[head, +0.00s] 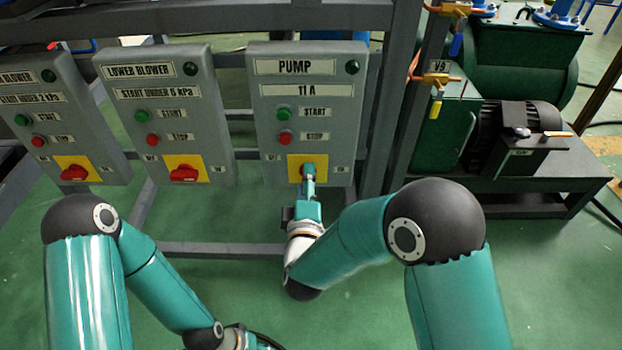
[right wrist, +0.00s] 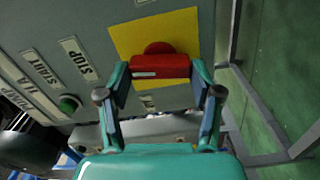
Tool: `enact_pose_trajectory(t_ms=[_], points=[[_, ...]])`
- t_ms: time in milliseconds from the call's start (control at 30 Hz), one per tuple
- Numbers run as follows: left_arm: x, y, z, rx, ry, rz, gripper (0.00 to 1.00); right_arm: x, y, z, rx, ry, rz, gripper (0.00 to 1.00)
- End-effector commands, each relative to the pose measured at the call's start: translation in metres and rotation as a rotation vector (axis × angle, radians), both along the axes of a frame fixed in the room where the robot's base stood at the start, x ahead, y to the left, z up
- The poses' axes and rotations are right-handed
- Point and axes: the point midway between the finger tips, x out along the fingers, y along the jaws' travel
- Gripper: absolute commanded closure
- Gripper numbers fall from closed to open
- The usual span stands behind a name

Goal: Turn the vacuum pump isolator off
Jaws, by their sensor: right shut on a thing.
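The pump panel (head: 304,110) is a grey box labelled PUMP and 11 A, with a green START button (head: 284,113) and a red STOP button (head: 284,138). Its isolator is a red rotary handle (right wrist: 160,66) on a yellow plate (right wrist: 124,40) at the bottom of the panel. My right gripper (head: 309,170) covers most of this handle in the head view. In the right wrist view my right gripper (right wrist: 160,72) has one finger on each side of the red handle and is shut on it. My left gripper is out of view; only its arm shows at the lower left.
The lower blower panel (head: 165,115) and another blower panel (head: 60,120) stand to the left, each with a red isolator handle. Grey frame posts stand right of the pump panel. Green pump machinery (head: 510,150) is farther right. The green floor in front is open.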

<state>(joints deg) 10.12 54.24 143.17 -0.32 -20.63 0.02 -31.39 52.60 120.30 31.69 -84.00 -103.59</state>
Motion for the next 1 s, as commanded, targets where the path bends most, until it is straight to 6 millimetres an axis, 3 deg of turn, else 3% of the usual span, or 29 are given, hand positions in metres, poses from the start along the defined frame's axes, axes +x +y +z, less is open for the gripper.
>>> enact_pose_trajectory(t_ms=[333,867,900,1000], points=[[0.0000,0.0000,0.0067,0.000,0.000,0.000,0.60,0.0004,0.0025,0.0000,-0.164,-0.002,0.007,0.70],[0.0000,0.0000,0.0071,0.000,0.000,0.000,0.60,-0.0002,0.0029,-0.0016,-0.196,0.001,0.010,0.70],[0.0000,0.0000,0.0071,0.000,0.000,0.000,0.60,-0.0002,0.0029,-0.0017,-0.196,0.001,0.010,0.34],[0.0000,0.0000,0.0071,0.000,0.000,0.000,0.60,-0.0003,0.0027,-0.0018,-0.196,0.001,0.009,0.17]])
